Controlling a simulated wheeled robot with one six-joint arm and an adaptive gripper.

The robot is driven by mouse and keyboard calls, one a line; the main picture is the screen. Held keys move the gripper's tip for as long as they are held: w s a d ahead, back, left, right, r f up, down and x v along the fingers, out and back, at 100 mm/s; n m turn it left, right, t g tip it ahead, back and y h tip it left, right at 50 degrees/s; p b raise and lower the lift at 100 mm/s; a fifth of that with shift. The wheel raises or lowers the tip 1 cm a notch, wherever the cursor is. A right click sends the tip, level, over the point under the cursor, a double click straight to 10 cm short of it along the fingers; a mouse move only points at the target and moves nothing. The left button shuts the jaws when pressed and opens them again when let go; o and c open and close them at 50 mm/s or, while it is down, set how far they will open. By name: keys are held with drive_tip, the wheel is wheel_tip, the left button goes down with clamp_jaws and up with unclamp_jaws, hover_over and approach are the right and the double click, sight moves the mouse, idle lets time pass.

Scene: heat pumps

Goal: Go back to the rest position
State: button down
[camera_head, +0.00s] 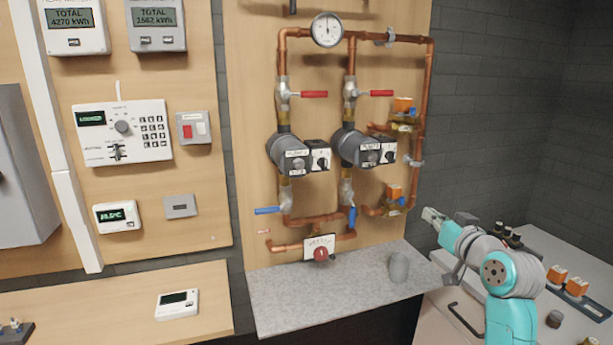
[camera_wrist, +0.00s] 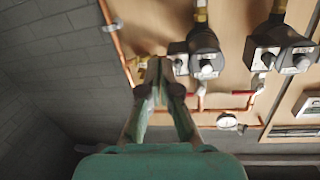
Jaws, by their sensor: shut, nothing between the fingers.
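My gripper (camera_head: 433,216) is at the end of my turquoise and grey arm, at the right in the head view. It stands in front of the right edge of the wooden pipe board (camera_head: 385,225), above the cabinet top. In the wrist view my gripper (camera_wrist: 158,72) has its fingertips together, with nothing seen between them. The wrist view shows the pipework upside down, with two pumps (camera_wrist: 205,55) beyond the fingers and to the right. I see no contact between my gripper and the pipes.
A grey cup (camera_head: 399,267) stands on the grey shelf (camera_head: 310,290) left of my arm. Orange-topped parts (camera_head: 575,287) lie on the white cabinet (camera_head: 545,250) beside my arm. Copper pipes (camera_head: 429,100) and two red-handled valves (camera_head: 314,94) are on the board. The brick wall (camera_head: 490,110) above my arm is bare.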

drive_tip(key=s+a+f+m+h, duration=0.1)
drive_tip(key=s+a+f, duration=0.1)
drive_tip(key=s+f, duration=0.55)
drive_tip(key=s+a+f+m+h, duration=0.1)
drive_tip(key=s+f, duration=0.3)
drive_tip(key=f, duration=0.7)
drive_tip(key=s+a+f, duration=0.2)
drive_tip(key=s+f, duration=0.3)
drive_tip(key=f, duration=0.4)
drive_tip(key=s+a+f+g+h, duration=0.1)
drive_tip(key=s+f, duration=0.2)
drive_tip(key=s, duration=0.6)
drive_tip(key=s+a+f, duration=0.2)
drive_tip(key=s+f, duration=0.1)
drive_tip(key=s, duration=0.7)
drive_tip(key=s+a+f+g+h, duration=0.1)
drive_tip(key=s+f, duration=0.2)
drive_tip(key=s, duration=0.6)
drive_tip(key=s+r, duration=0.3)
drive_tip(key=s, duration=0.5)
drive_tip(key=s+a+r+n+y, duration=0.1)
drive_tip(key=s+r, duration=0.1)
drive_tip(key=s, duration=0.6)
drive_tip(key=shift+s+a+r+n, duration=0.15)
drive_tip(key=shift+s+r+n, duration=0.15)
drive_tip(key=shift+s+r, duration=0.1)
drive_tip(key=shift+w, duration=0.1)
